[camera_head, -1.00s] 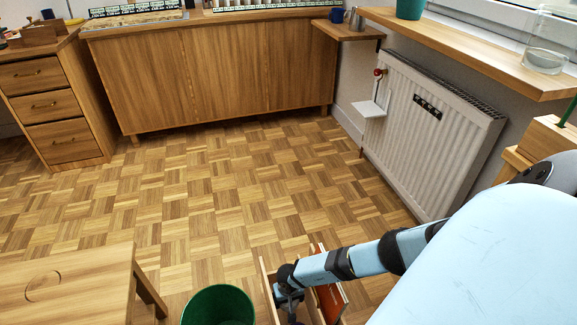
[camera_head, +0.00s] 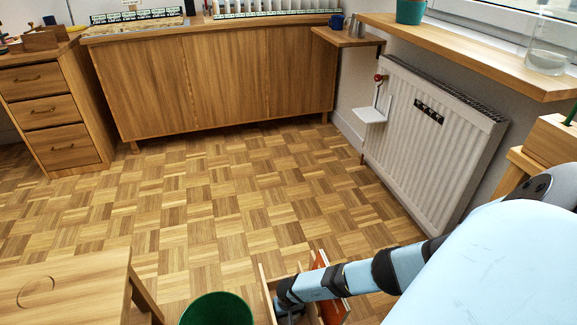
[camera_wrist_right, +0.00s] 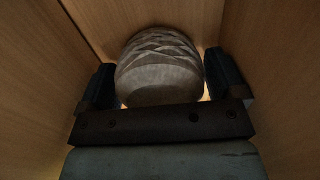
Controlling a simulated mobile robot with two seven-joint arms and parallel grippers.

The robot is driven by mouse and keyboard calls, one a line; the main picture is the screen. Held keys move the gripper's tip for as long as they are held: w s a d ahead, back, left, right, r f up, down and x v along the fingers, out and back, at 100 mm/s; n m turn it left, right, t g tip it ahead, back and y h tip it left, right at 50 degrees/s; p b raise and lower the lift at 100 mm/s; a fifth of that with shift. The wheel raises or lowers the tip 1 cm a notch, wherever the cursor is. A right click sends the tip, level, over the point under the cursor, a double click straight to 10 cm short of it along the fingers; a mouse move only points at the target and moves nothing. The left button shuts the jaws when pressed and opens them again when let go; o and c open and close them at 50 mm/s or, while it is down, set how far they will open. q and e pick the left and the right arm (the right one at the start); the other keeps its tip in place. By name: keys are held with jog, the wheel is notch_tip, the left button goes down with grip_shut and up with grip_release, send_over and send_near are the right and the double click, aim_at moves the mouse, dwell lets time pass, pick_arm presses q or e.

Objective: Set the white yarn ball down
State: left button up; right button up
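The white yarn ball (camera_wrist_right: 160,68) sits between the two fingers of my right gripper (camera_wrist_right: 162,82) in the right wrist view. It looks greyish in the shade, and the fingers press against its sides. Wooden walls (camera_wrist_right: 270,60) rise close around the gripper and ball. In the head view my right gripper (camera_head: 290,310) reaches down into an open wooden box (camera_head: 266,289) at the bottom edge, and the ball is hidden there. I cannot tell whether the ball touches the box floor. My left gripper is not in view.
A reddish flat item (camera_head: 333,300) stands in the box beside my right arm. A green bin (camera_head: 217,309) stands just left of the box, and a wooden stool or table (camera_head: 75,285) is farther left. The parquet floor (camera_head: 220,210) beyond is clear. A white radiator (camera_head: 430,135) is at the right.

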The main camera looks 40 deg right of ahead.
notch_tip(320, 180, up, 3)
jog(key=shift+f+p, duration=0.15)
jog(key=shift+p, duration=0.75)
notch_tip(320, 180, up, 9)
jog(key=p, duration=0.5)
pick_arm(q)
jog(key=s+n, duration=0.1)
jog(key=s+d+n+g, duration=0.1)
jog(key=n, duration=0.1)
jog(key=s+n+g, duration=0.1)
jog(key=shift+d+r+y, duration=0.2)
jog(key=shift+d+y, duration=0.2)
pick_arm(e)
jog(key=shift+r, duration=0.3)
